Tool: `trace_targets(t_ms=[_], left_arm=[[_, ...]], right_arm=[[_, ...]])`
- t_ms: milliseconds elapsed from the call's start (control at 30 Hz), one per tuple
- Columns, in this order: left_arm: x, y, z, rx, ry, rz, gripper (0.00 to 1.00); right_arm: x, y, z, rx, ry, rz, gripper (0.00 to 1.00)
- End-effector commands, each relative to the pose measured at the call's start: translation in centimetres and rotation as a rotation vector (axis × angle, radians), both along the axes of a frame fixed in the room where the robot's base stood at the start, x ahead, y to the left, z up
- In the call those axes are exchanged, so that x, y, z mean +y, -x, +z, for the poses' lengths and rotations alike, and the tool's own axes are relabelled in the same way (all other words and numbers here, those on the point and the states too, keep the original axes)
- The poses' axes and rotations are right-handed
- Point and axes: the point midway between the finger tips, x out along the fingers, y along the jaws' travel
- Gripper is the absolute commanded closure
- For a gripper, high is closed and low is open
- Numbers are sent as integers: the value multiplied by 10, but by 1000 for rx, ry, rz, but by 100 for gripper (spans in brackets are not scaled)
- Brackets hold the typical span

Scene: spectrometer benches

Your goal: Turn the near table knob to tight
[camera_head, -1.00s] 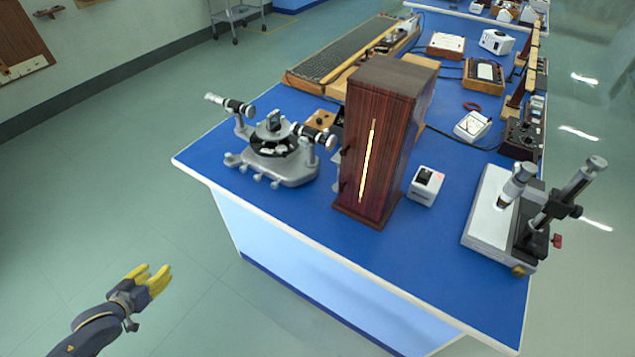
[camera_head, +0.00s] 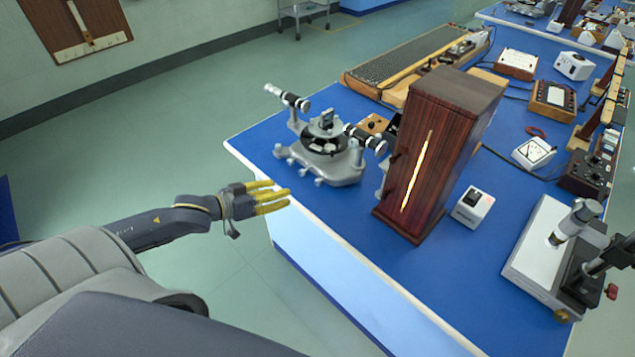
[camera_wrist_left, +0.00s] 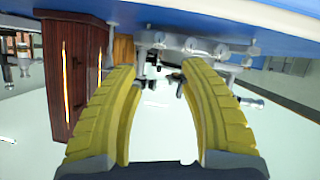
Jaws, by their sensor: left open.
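The grey spectrometer (camera_head: 340,168) stands near the left corner of the blue bench, with two black-and-silver tubes and a round table in its middle. Several small grey knobs (camera_head: 305,171) stick out along its near left side; I cannot tell which one is the near table knob. My left gripper (camera_head: 280,195) has yellow fingers, spread and empty, just off the bench's left edge, apart from the spectrometer. In the left wrist view the open fingers (camera_wrist_left: 158,68) frame parts of the spectrometer (camera_wrist_left: 180,42), seen upside down beyond them. My right gripper is not visible.
A dark red wooden box (camera_head: 445,150) with a glowing slit stands right of the spectrometer. A small white box (camera_head: 473,207) and a microscope-like stand (camera_head: 545,245) are further right. The bench's white edge (camera_head: 310,225) lies beside my left gripper.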

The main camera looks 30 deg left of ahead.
Motion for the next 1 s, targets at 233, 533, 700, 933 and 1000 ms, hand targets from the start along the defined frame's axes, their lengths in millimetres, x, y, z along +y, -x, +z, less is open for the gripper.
trace_targets(t_ms=[233, 533, 700, 933, 1000], left_arm=[[-9, -23, -9, -2, 2, 1, 57], [-21, -51, -21, -1, 1, 1, 57], [-27, -69, -29, -2, 1, 2, 57], [-38, -94, -39, -2, 0, 1, 57], [-41, -101, -42, -2, 1, 1, 57]], right_arm=[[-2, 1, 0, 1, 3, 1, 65], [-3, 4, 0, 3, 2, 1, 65], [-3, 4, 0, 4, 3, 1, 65], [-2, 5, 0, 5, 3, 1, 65], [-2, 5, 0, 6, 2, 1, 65]])
